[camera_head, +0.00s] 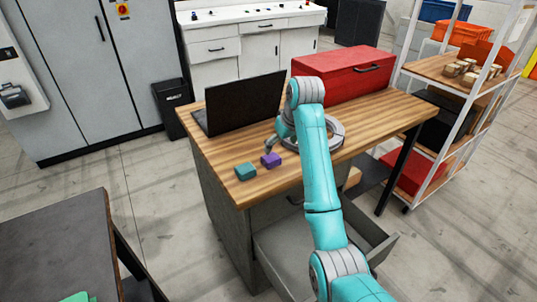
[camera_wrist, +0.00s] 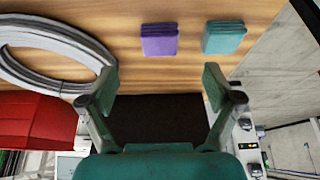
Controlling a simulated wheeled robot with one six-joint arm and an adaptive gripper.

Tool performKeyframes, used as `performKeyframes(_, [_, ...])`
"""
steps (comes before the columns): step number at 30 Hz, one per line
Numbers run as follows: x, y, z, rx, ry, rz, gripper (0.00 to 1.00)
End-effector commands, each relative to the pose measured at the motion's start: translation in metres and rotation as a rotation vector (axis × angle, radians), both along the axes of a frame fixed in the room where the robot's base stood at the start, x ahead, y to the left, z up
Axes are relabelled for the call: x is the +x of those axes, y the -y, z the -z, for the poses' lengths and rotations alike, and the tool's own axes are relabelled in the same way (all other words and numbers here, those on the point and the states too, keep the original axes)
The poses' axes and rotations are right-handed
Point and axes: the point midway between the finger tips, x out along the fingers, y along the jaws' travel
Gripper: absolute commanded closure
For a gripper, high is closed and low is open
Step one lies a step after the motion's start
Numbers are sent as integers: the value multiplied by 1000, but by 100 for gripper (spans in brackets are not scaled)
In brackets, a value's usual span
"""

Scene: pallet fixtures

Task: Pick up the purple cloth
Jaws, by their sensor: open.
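The purple cloth (camera_head: 271,160) is a small folded block lying on the wooden desk (camera_head: 226,148) near its front left. In the wrist view the purple cloth (camera_wrist: 159,40) lies at the top middle, beyond the fingertips. My gripper (camera_wrist: 160,82) is open with nothing between its fingers. In the head view my gripper (camera_head: 272,146) is above the desk, close behind the purple cloth; whether it touches cannot be told. A folded teal cloth (camera_head: 245,171) lies to the left of the purple one; it also shows in the wrist view (camera_wrist: 224,37).
A dark open laptop (camera_head: 243,103) stands behind the cloths. A grey ring (camera_head: 334,132) lies to their right, partly hidden by my arm. A red toolbox (camera_head: 343,78) stands at the desk's back right. A drawer (camera_head: 280,245) is pulled out below the desk front.

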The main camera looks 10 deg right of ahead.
Motion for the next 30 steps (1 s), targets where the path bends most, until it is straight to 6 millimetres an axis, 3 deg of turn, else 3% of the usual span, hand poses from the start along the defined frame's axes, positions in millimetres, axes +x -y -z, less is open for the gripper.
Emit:
performKeyframes(4, [3, 0, -5, -1, -12, -7, 10])
performKeyframes(12, [17, -6, 29, -1, -12, -7, 10])
performKeyframes(20, [24, -8, 46, -1, -11, -7, 10])
performKeyframes(30, [40, -15, 84, -1, -11, -7, 10])
